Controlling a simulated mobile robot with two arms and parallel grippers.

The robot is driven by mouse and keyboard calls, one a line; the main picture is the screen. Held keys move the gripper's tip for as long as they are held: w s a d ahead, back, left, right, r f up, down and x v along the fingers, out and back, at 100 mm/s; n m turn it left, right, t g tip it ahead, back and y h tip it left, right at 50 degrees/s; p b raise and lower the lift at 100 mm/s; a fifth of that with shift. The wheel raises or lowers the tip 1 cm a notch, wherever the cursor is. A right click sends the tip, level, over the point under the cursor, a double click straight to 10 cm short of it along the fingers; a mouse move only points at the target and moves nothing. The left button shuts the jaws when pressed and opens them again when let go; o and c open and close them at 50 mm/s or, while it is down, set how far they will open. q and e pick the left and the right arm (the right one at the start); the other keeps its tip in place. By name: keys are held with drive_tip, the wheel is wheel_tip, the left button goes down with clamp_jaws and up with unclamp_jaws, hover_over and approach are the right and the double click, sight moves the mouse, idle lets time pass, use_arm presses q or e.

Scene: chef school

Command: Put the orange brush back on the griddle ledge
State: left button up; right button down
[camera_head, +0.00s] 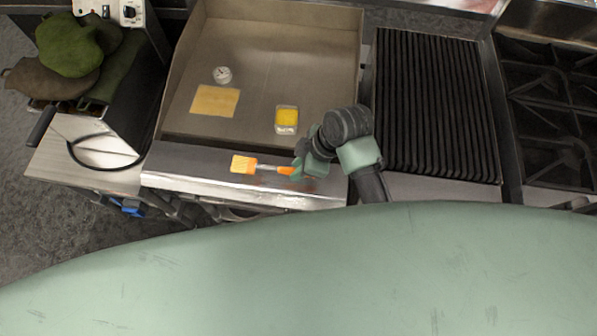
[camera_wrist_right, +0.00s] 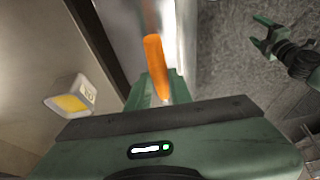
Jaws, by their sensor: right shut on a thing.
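The orange brush has an orange head (camera_head: 244,164), a thin metal shaft and an orange handle. In the head view it lies level over the griddle's front metal ledge (camera_head: 190,175), head to the left. I cannot tell whether it touches the ledge. My right gripper (camera_head: 299,168) is shut on the handle at the brush's right end. In the right wrist view the orange handle (camera_wrist_right: 156,66) sticks out from between the green fingers (camera_wrist_right: 155,92). My left gripper (camera_wrist_right: 268,45) is seen in the right wrist view, over the grey floor, with its fingers apart and nothing between them.
The griddle plate (camera_head: 270,55) holds a yellow-topped container (camera_head: 287,119), a tan square (camera_head: 215,101) and a round dial (camera_head: 222,74). A ribbed grill (camera_head: 435,105) is to the right, beside burners (camera_head: 550,110). A pan (camera_head: 104,150) and green mitts (camera_head: 68,50) are at left.

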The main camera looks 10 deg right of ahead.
sight(299, 182)
drive_tip(key=shift+s+f, duration=0.1)
drive_tip(key=shift+f, duration=0.55)
wheel_tip(299, 182, down, 3)
drive_tip(key=shift+a+f+p, duration=0.1)
drive_tip(key=shift+p, duration=0.3)
use_arm(q)
drive_tip(key=shift+s+a+r, duration=0.1)
drive_tip(key=shift+s+r, duration=0.3)
drive_tip(key=shift+s, duration=0.05)
use_arm(e)
drive_tip(key=shift+f, duration=0.1)
drive_tip(key=c, duration=1.3)
unclamp_jaws()
drive_tip(key=shift+f, duration=0.1)
use_arm(q)
drive_tip(key=shift+w, duration=0.25)
